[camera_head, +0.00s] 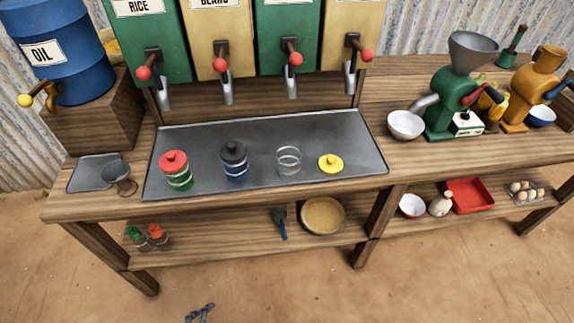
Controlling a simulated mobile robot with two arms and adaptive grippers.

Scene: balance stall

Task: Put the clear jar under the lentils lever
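The clear jar (289,161) stands upright and open on the grey metal tray (262,125). It sits between a dark-lidded blue-banded jar (235,162) and a yellow lid (331,164). Behind it are several dispensers with red-knobbed levers and metal spouts. The left green one reads RICE (139,8) and the one beside it reads BEANS (215,4). The third, green dispenser (286,35) and the fourth, yellow dispenser (354,25) have labels cut off by the top edge, so I cannot read lentils. My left gripper (200,314) shows partly at the bottom edge, apparently open and empty, far from the jar. My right gripper is not in view.
A red-lidded green jar (176,171) stands at the tray's left. A funnel (117,174) is farther left, by the oil barrel (62,50). A white bowl (405,125) and grinders (453,90) are right. The tray behind the jars is clear.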

